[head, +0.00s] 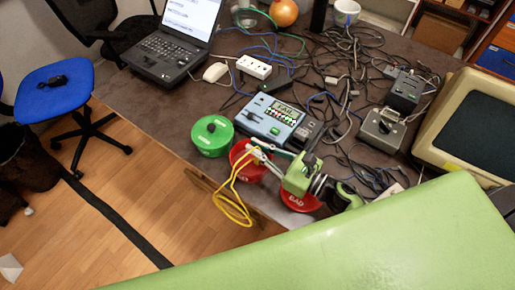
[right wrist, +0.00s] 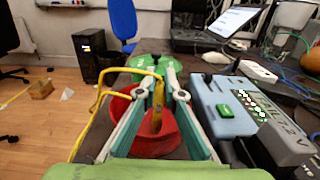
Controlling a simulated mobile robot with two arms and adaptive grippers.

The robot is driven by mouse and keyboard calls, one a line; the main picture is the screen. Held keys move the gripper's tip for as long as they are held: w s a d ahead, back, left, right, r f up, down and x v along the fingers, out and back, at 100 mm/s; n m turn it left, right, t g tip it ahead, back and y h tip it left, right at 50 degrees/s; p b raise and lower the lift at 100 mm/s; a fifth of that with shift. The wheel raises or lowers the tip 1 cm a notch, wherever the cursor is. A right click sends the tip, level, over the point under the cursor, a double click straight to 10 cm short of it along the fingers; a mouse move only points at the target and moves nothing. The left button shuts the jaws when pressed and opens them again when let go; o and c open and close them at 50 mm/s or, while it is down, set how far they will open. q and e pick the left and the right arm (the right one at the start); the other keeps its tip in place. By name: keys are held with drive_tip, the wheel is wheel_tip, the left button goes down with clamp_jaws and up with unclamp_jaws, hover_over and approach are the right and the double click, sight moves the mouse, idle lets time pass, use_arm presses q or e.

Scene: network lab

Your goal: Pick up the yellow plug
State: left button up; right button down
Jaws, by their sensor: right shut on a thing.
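The yellow plug (right wrist: 158,94) stands between the two fingers of my right gripper (right wrist: 154,76) in the right wrist view. The fingers are closed on it. Its yellow cable (head: 232,200) hangs in a loop over the table's front edge in the head view. In that view my right gripper (head: 260,153) reaches in from the right, and its fingertips are above a red bowl (head: 243,170). The plug itself is small there and partly hidden by the fingers. My left gripper does not show.
A green round container (head: 211,140) stands left of the red bowl. Another red container marked "BAD" (head: 299,203) is under my right arm. Tangled cables, grey boxes and a monitor (head: 470,120) fill the right side.

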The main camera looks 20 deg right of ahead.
drive_tip(key=shift+r, duration=0.45)
drive_tip(key=r, duration=0.2)
drive_tip(key=shift+s+a+r, duration=0.1)
drive_tip(key=shift+s+r, duration=0.15)
drive_tip(key=shift+r, duration=0.15)
drive_tip(key=s+a+r+b, duration=0.1)
drive_tip(key=s+r+b, duration=0.1)
drive_tip(key=s+r, duration=0.7)
drive_tip(key=shift+s+a+r, duration=0.2)
drive_tip(key=shift+s+a, duration=0.1)
drive_tip(key=shift+s, duration=1.9)
